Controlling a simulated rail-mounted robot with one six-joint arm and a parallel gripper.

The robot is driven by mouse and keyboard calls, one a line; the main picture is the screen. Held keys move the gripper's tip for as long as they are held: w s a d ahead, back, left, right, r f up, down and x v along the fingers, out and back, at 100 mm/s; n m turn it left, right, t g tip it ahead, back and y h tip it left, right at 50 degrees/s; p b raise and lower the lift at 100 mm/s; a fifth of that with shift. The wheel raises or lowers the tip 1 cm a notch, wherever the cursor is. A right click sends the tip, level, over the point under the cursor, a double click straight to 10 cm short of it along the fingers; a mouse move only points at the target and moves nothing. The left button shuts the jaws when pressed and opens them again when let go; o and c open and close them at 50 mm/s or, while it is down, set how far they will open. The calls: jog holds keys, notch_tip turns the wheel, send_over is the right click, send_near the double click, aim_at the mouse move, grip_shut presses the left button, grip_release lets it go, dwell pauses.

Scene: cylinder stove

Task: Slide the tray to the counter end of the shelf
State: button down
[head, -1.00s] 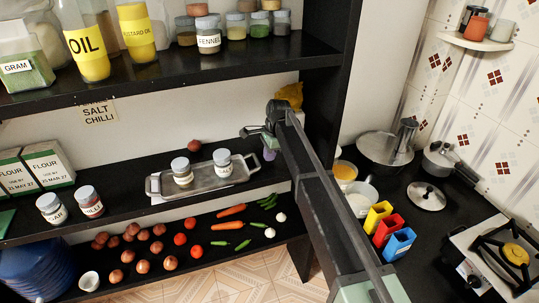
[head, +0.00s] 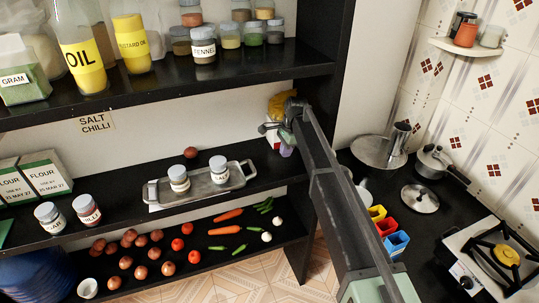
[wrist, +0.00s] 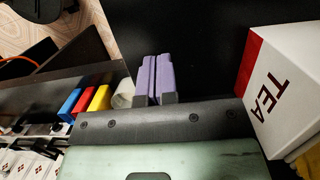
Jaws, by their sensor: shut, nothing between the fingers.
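The grey metal tray (head: 240,180) lies on the middle black shelf (head: 120,207) in the head view, with a handle at each end. Two lidded jars, a left one (head: 179,180) and a right one (head: 219,168), stand upright on it. My gripper (head: 286,150) is to the right of the tray, near the shelf's right end, apart from the tray. Its purple fingers are together and empty, as the wrist view (wrist: 155,78) also shows. The tray is not in the wrist view. The counter (head: 425,240) is to the right, beyond the black upright.
A TEA box (wrist: 278,85) stands close beside my fingers, with a yellow bag (head: 284,103) behind it in the head view. An onion (head: 190,153) sits behind the tray. Two jars (head: 65,217) and flour boxes (head: 38,178) are at the left. Vegetables lie below.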

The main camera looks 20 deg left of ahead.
jog(key=w+d, duration=0.2)
jog(key=d, duration=0.1)
jog(key=shift+w, duration=0.35)
